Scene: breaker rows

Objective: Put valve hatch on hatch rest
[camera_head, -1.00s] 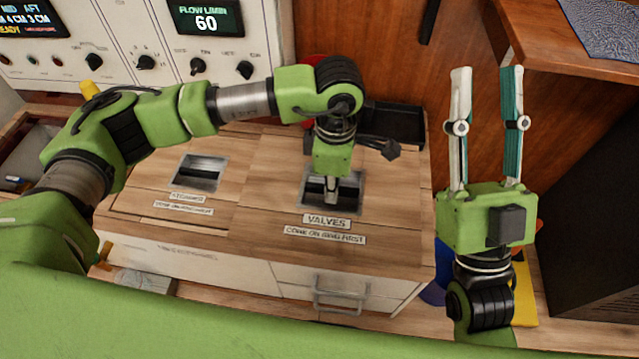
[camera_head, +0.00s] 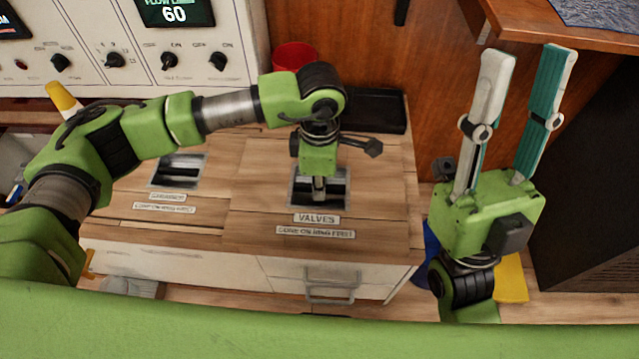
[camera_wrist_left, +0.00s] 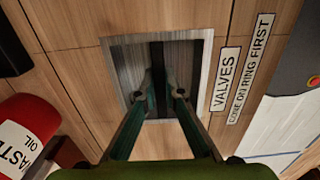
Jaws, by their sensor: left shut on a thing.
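The valve hatch (camera_head: 262,203) is a wooden panel in the counter top, with a "VALVES" label and a square metal recess. A dark bar (camera_wrist_left: 158,65) crosses the recess in the left wrist view. My left gripper (camera_head: 319,197) points straight down into the recess and is shut on this bar, its fingertips (camera_wrist_left: 165,97) partly hiding it. The hatch looks level with the counter; I cannot tell whether it is slightly raised. My right gripper (camera_head: 525,58) is raised at the right, open and empty, fingers up. I cannot pick out the hatch rest.
A second hatch with a recess (camera_head: 178,170) lies to the left. A black tray (camera_head: 372,110) and a red bin (camera_head: 293,56) stand behind. A control panel (camera_head: 130,40) rises at the back left. A wooden shelf (camera_head: 590,45) overhangs at the right, near my right gripper.

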